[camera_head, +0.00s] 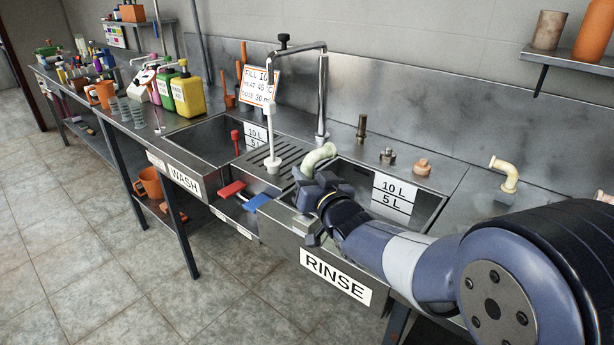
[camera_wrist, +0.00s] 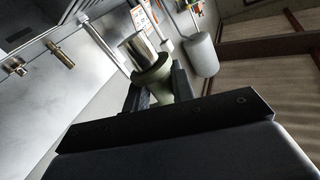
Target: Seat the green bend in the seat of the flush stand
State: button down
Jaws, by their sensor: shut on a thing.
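The pale green bend (camera_head: 318,158) is held in my gripper (camera_head: 305,178), above the drainer between the two sinks, near the rinse sink's left edge. In the wrist view the bend (camera_wrist: 153,78) sits between the two dark fingers of my gripper (camera_wrist: 161,88), with a shiny metal end beyond. A white upright stand (camera_head: 270,138), seemingly the flush stand, stands on the drainer to the left of the bend, apart from it. A white cylinder (camera_wrist: 201,55) in the wrist view may be its top. Its seat opening cannot be made out.
A tall metal tap (camera_head: 322,95) rises behind the bend. Metal and copper fittings (camera_head: 388,156) stand behind the rinse sink (camera_head: 428,207). A cream bend (camera_head: 506,174) stands at right. Red (camera_head: 231,189) and blue (camera_head: 257,201) handles project at the front edge.

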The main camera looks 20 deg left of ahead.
jog(key=shift+f+b, duration=2.3)
jog(key=shift+f, duration=0.35)
jog(key=shift+f+b, duration=1.9)
jog(key=shift+b, duration=0.5)
jog(key=c, duration=1.1)
grip_release()
jog(key=shift+s+d, duration=0.1)
jog(key=shift+s, duration=0.05)
